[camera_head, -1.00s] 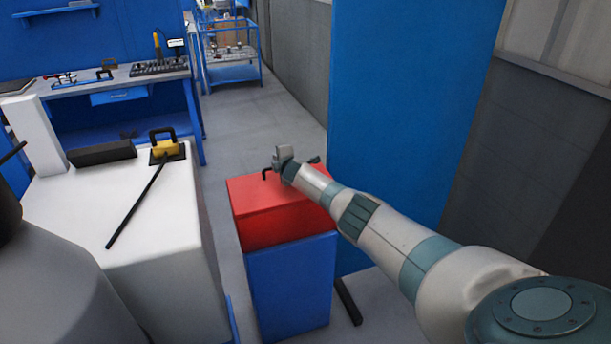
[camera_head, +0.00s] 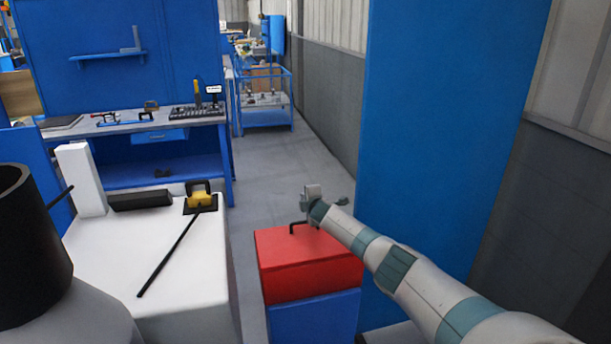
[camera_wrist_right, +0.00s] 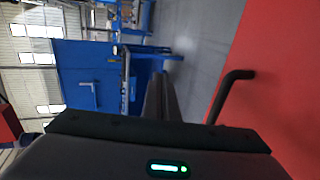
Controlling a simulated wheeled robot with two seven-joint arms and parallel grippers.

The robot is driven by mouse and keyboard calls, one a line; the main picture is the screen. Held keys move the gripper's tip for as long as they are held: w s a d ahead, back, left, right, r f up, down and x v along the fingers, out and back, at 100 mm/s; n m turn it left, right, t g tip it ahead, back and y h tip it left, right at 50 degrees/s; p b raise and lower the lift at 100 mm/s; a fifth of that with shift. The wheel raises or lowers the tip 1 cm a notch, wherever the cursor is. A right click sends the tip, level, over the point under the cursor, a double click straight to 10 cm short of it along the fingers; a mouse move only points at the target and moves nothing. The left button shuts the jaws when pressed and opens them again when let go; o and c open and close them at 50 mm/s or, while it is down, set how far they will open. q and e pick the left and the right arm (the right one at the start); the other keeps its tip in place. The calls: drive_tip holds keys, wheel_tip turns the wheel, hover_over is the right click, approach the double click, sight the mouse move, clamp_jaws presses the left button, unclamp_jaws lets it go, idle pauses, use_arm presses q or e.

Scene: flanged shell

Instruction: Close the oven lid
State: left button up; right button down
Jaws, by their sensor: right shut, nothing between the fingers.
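The oven is a red box-shaped top (camera_head: 305,268) on a blue body (camera_head: 315,318), right of centre in the head view. The red top sits level on the body; no gap shows between them. In the right wrist view the red surface (camera_wrist_right: 285,90) fills the right side, with the handle (camera_wrist_right: 232,90) beside the gripper. My right gripper (camera_head: 313,191) is shut and empty, above the far edge of the red top near the handle; its dark fingers (camera_wrist_right: 163,97) are together. My left gripper is not in view.
A white block-like table (camera_head: 190,275) stands left of the oven, with a black rod (camera_head: 168,254) and a yellow-and-black clamp (camera_head: 200,198) on it. A tall blue panel (camera_head: 440,130) rises behind my right arm. Grey floor (camera_head: 270,170) is clear beyond the oven.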

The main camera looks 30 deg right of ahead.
wheel_tip(320, 180, up, 7)
drive_tip(key=shift+r+b, duration=0.15)
drive_tip(key=shift+b, duration=0.25)
drive_tip(key=shift+w+d, duration=0.1)
idle(0.4)
